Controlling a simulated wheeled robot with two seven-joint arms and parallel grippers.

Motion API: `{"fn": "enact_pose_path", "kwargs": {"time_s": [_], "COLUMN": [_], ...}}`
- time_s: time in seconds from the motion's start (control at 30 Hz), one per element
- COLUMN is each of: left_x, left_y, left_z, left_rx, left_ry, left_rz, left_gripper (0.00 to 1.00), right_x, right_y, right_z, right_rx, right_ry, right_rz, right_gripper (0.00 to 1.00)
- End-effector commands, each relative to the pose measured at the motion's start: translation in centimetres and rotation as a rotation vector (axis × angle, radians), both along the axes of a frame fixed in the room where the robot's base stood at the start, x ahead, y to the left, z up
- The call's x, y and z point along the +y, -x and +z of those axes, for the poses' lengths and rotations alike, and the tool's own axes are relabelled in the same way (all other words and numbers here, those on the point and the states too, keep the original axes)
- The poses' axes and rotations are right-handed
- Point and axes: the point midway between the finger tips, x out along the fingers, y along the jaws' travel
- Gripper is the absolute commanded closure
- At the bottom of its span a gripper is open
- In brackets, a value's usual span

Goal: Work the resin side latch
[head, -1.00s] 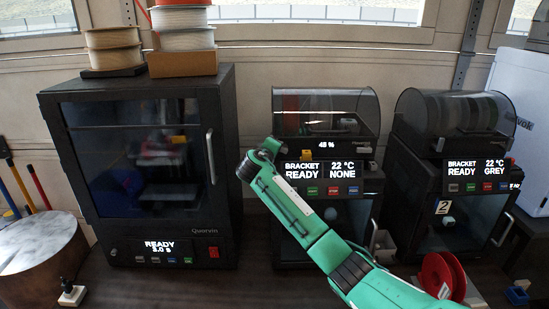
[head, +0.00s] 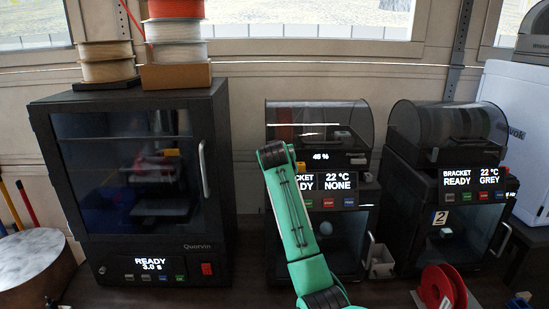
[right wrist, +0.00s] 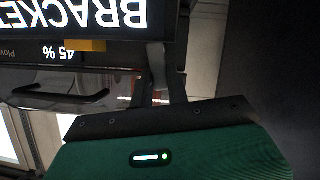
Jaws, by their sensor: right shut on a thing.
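My right gripper (right wrist: 163,88) shows in the right wrist view, its grey fingers reaching past the side edge of the middle printer. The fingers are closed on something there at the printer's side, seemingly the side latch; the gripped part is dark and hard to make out. The middle printer (head: 345,243) has a lit display reading 22 °C and NONE; the wrist view shows BRACKET upside down on its display (right wrist: 75,15). A yellow piece (right wrist: 85,45) sits beside that display. My left gripper is out of view.
A large dark printer (head: 215,240) stands close on the left, with a narrow gap to the middle one. Another printer (head: 425,225) stands on the right. A red spool (head: 437,285) and a small grey bin (head: 381,262) are in front.

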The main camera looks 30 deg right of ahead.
Motion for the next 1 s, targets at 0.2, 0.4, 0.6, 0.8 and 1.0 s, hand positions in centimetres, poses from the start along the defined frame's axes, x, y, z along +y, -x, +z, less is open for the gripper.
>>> {"fn": "enact_pose_path", "kwargs": {"time_s": [0.2,0.4,0.6,0.8,1.0], "left_x": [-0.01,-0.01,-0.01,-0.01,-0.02], "left_y": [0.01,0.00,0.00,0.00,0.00], "left_z": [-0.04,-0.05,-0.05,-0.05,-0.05], "left_rx": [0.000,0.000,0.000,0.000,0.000], "left_ry": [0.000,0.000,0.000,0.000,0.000], "left_rz": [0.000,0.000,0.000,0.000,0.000], "left_gripper": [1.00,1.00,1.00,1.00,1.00], "right_x": [-0.27,-0.46,-0.48,-0.48,-0.48], "right_y": [0.20,0.29,0.31,0.30,0.31], "right_z": [-0.05,-0.03,-0.03,-0.02,-0.01], "right_rx": [-0.053,-0.076,-0.082,-0.082,-0.082], "right_ry": [-0.090,-0.128,-0.138,-0.138,-0.137], "right_rz": [0.001,-0.001,0.000,0.000,0.000], "right_gripper": [1.00,1.00,1.00,1.00,0.62]}}
